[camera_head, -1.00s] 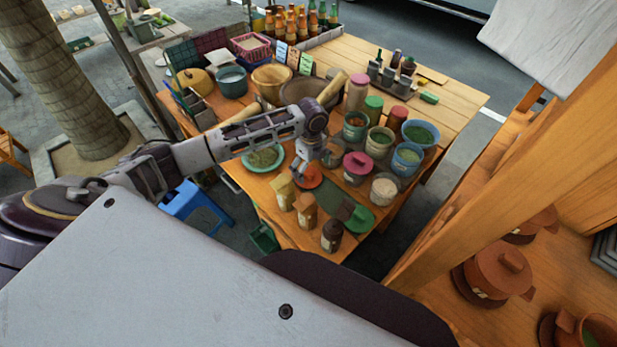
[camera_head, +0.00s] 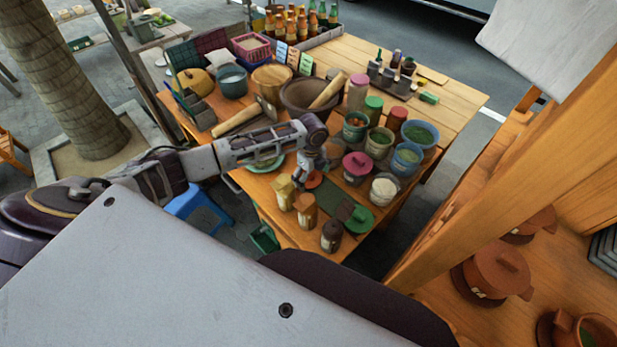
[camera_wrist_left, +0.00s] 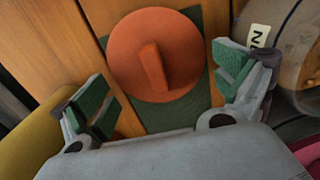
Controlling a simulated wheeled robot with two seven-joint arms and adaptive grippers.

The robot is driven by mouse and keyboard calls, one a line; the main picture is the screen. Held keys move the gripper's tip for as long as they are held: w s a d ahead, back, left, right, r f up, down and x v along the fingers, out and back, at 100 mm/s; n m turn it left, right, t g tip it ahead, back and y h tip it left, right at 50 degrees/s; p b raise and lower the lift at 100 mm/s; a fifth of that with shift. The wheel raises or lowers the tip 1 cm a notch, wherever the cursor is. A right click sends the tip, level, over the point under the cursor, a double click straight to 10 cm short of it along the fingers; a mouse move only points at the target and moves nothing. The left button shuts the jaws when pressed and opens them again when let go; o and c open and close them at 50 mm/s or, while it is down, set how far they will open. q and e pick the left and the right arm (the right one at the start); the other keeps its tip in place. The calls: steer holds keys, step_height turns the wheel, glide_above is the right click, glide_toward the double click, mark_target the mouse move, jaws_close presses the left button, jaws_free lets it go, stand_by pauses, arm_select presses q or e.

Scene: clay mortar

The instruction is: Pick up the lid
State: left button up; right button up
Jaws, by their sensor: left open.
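The lid (camera_wrist_left: 155,57) is a round orange-red disc with a raised bar handle. In the left wrist view it lies on a dark green mat (camera_wrist_left: 190,108), between my fingers and slightly beyond their tips. In the head view the lid (camera_head: 315,179) is partly hidden by my left gripper (camera_head: 300,182). That gripper is open and empty, close above the lid. It also shows in the left wrist view (camera_wrist_left: 163,88), with a green-padded finger on each side. My right gripper is not in view.
Yellow (camera_head: 284,192), tan (camera_head: 306,210) and dark brown (camera_head: 332,236) jars stand along the near edge. A stone mortar (camera_head: 296,98) with a pestle is behind.

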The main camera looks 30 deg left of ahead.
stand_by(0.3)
arm_select(q)
steer(key=c, duration=0.7)
steer(key=shift+s, duration=0.15)
steer(key=shift+c, duration=1.2)
